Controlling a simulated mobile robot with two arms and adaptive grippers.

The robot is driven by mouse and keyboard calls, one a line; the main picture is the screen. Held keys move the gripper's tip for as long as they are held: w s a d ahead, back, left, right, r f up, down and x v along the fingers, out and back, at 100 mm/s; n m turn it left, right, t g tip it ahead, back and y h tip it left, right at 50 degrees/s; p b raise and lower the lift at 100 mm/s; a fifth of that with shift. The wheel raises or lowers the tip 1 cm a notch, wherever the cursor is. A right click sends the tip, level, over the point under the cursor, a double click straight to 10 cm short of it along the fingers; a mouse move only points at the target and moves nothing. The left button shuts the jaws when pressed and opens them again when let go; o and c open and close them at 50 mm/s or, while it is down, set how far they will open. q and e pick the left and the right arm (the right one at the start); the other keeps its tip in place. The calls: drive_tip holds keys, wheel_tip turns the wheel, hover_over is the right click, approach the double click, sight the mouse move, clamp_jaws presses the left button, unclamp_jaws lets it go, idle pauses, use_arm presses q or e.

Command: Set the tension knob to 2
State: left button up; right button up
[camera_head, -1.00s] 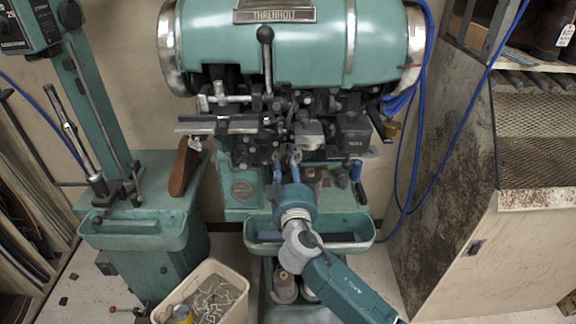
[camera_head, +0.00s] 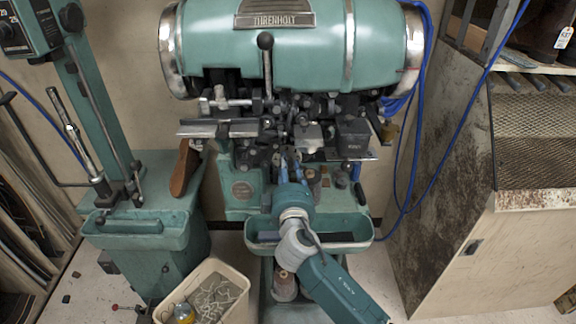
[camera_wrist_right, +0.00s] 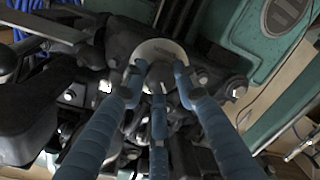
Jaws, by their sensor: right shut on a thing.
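The teal stitching machine (camera_head: 270,50) fills the middle of the head view. My right gripper (camera_head: 291,162) reaches up to the dark mechanism at its front. In the right wrist view, the gripper's blue fingers (camera_wrist_right: 160,85) are closed around a small dark round knob (camera_wrist_right: 160,72) in front of a pale round dial plate (camera_wrist_right: 155,47). I take this to be the tension knob. The marks on the plate are too small and dark to read, so I cannot tell its setting. In the head view the fingers hide the knob. My left gripper is not in view.
A teal tray (camera_head: 345,228) runs below my right gripper. A black ball-ended lever (camera_head: 265,42) stands above the mechanism. Blue cables (camera_head: 413,130) hang at the right beside a rusty cabinet (camera_head: 435,205). A bin (camera_head: 238,282) stands on the floor at the left.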

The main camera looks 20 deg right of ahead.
drive_tip(key=shift+a+r+n, duration=0.1)
drive_tip(key=shift+r+n, duration=0.2)
drive_tip(key=o, duration=1.1)
drive_tip(key=shift+o, duration=0.2)
drive_tip(key=shift+a+f, duration=0.1)
drive_tip(key=shift+f, duration=0.05)
drive_tip(key=v, duration=1.2)
